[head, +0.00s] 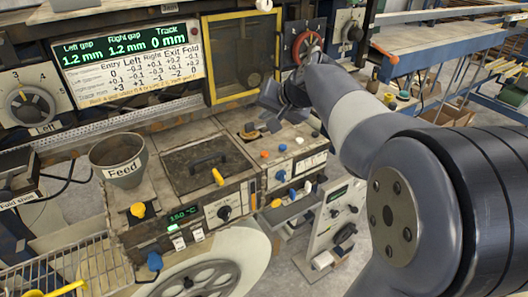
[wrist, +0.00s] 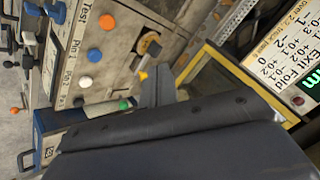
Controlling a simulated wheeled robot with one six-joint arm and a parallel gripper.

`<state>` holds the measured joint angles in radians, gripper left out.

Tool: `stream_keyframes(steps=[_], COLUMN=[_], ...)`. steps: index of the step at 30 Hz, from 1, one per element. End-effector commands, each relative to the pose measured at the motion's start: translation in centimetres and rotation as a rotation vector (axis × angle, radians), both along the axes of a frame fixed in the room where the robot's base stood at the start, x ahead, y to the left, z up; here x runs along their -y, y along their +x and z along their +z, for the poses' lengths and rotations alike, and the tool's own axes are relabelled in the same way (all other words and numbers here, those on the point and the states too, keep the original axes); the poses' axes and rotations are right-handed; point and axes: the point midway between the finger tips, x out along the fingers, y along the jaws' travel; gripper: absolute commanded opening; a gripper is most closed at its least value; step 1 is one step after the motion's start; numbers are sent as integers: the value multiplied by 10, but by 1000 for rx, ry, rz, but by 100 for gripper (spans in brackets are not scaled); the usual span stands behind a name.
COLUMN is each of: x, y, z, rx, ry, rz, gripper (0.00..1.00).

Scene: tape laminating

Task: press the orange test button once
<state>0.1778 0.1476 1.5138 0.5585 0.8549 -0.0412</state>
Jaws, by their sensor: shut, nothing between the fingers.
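The orange button (head: 264,154) sits on the worn top of the control box right of the dark hatch. In the wrist view the orange button (wrist: 108,22) is near the top, beside the word "Test". A blue button (wrist: 93,55) and a white button (wrist: 85,82) follow in the same row. My gripper (head: 271,122) hangs over the rear of this box, behind the button row and apart from the orange button. In the wrist view its dark fingers (wrist: 160,86) are shut and empty. Nothing covers the orange button in either view.
The yellow-framed window (head: 240,55) rises behind. The Feed funnel (head: 120,160) and the hatch handle (head: 208,160) stand to the left. More knobs sit on the box's front face.

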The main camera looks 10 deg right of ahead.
Motion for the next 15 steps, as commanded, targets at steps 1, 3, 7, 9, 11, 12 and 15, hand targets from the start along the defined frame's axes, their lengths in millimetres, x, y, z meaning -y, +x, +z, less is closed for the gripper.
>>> stream_keyframes(steps=[1,3,7,9,11,12,15], x=[0,0,0,0,0,0,0], y=[0,0,0,0,0,0,0], z=[0,-2,-9,-15,-22,-27,-41], rx=[0,0,-1,-1,-2,-2,-2], ry=[0,0,0,0,0,0,0], rz=[0,0,1,1,-1,-1,-1], gripper=[0,0,0,0,0,0,0])
